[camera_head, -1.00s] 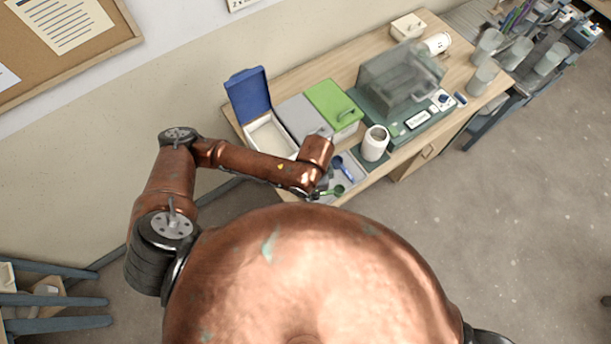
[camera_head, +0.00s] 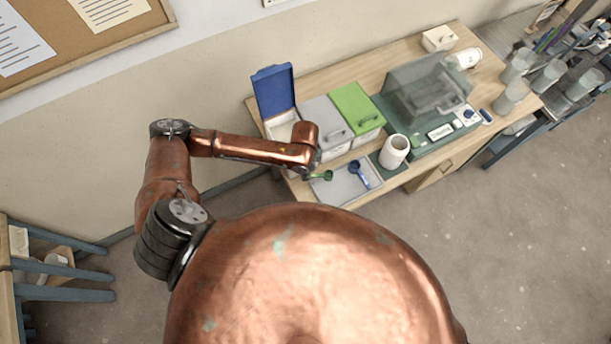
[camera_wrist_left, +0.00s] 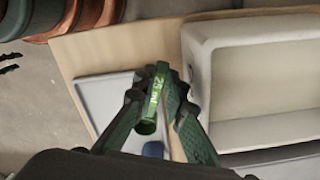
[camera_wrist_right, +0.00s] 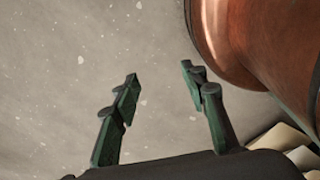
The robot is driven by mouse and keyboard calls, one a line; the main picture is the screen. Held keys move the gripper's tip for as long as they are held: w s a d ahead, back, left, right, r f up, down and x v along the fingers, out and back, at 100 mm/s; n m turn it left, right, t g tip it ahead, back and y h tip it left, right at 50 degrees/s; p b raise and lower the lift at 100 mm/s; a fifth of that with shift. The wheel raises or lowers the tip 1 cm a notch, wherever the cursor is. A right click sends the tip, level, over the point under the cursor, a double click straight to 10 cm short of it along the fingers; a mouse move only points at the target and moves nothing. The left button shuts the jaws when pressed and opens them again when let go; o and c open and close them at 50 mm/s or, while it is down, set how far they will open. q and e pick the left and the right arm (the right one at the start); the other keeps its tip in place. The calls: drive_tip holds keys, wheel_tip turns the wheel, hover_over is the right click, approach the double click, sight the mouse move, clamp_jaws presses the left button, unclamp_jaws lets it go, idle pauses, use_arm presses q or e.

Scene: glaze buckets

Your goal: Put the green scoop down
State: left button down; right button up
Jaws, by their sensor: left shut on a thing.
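My left gripper (camera_head: 308,176) is shut on the green scoop (camera_head: 323,175). In the left wrist view, the scoop's green handle (camera_wrist_left: 153,100), marked 25 ml, stands between the fingers of the left gripper (camera_wrist_left: 162,90). In the head view the scoop is over the left part of a light grey tray (camera_head: 338,192); I cannot tell whether it touches the tray. A blue scoop (camera_head: 360,173) lies on the tray to the right. My right gripper (camera_wrist_right: 160,76) is open and empty above the floor in the right wrist view.
Behind the tray stand an open bin with a blue lid (camera_head: 273,92), a grey-lidded bin (camera_head: 322,118) and a green-lidded bin (camera_head: 356,106). A white jar (camera_head: 394,151) and a clear-covered balance (camera_head: 425,88) are to the right. The tray's front middle is bare.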

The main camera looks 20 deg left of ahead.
use_arm(q)
wheel_tip(320, 180, down, 2)
drive_tip(key=shift+d+f, duration=0.1)
drive_tip(key=shift+f, duration=0.15)
drive_tip(key=shift+s, duration=0.1)
drive_tip(key=c, duration=2.3)
unclamp_jaws()
drive_tip(key=shift+o, duration=0.2)
wheel_tip(320, 180, up, 12)
